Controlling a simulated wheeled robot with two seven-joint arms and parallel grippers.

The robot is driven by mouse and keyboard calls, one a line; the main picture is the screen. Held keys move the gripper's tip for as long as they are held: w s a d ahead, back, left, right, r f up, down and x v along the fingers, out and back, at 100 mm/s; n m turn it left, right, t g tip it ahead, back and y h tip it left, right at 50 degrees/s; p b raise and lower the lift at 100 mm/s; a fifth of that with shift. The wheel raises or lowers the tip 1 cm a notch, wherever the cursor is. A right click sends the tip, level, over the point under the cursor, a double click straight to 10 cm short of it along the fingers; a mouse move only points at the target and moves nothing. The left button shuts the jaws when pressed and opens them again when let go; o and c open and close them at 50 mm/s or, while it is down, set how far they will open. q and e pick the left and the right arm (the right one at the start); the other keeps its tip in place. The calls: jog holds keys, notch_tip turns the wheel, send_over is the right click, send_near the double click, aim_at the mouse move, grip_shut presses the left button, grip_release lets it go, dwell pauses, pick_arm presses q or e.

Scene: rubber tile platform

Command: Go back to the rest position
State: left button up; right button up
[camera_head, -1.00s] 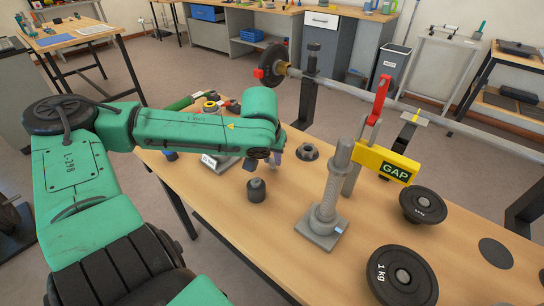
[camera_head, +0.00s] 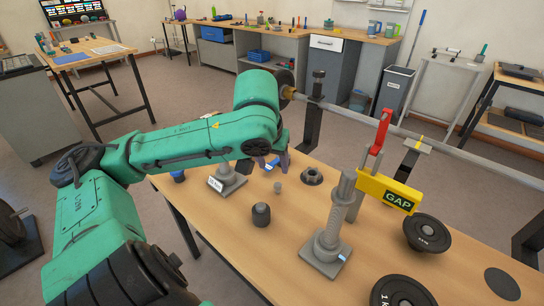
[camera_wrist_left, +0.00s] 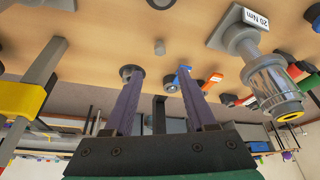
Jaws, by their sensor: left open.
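My left arm, green, comes in from the left in the head view and is bent at the elbow. Its gripper (camera_head: 272,164) hangs over the far left part of the wooden workbench, partly hidden by the wrist. In the left wrist view the two purple-grey fingers (camera_wrist_left: 158,76) stand apart with nothing between them, so it is open and empty. My right arm and gripper are in neither view.
A long bar (camera_head: 400,133) spans the far edge.

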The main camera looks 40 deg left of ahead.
pick_arm(q)
jog(key=shift+v, duration=0.85)
